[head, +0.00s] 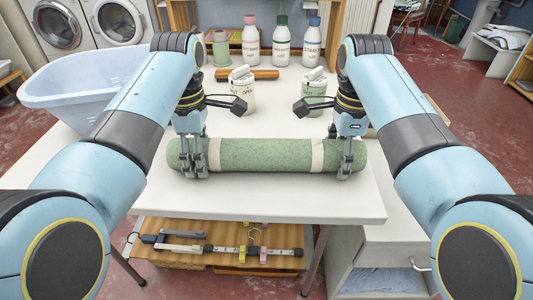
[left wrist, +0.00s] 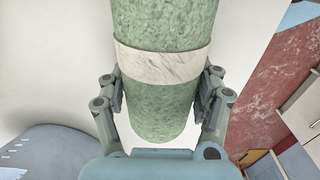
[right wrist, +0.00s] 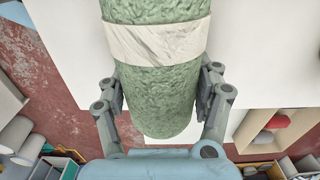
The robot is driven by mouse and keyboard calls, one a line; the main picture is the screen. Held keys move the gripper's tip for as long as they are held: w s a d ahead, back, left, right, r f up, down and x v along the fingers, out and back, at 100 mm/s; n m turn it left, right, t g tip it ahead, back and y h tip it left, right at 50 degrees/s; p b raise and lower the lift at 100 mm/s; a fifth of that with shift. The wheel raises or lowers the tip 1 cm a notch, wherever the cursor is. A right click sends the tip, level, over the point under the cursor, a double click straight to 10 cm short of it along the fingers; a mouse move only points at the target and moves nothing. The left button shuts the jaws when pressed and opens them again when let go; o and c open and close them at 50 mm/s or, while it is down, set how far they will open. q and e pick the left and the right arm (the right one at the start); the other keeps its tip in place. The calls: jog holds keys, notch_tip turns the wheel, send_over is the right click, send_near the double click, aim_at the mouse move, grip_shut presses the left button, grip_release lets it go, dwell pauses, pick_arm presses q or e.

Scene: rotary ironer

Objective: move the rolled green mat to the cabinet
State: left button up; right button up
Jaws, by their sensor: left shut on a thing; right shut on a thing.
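The rolled green mat (head: 262,155) lies crosswise over the front of the white table in the head view, with a pale band near each end. My left gripper (head: 193,172) is shut on its left end, just outside the left band; the left wrist view shows the mat (left wrist: 165,100) between both fingers. My right gripper (head: 345,172) is shut on its right end, and the right wrist view shows the mat (right wrist: 155,85) between the fingers. I cannot tell whether the mat touches the table. A white cabinet (head: 382,248) with a handle stands below right, beside the table.
A blue-grey basin (head: 75,85) stands at the table's left. Several bottles (head: 282,45), two lidded tubs (head: 241,92) and a brown roll (head: 248,74) stand or lie behind the mat. A wooden shelf (head: 190,255) with hangers is under the table. The tabletop (head: 260,206) in front is clear.

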pick_arm(q)
jog(key=shift+w+r, duration=0.1)
jog(key=shift+r, duration=0.05)
pick_arm(e)
jog(key=shift+r, duration=0.1)
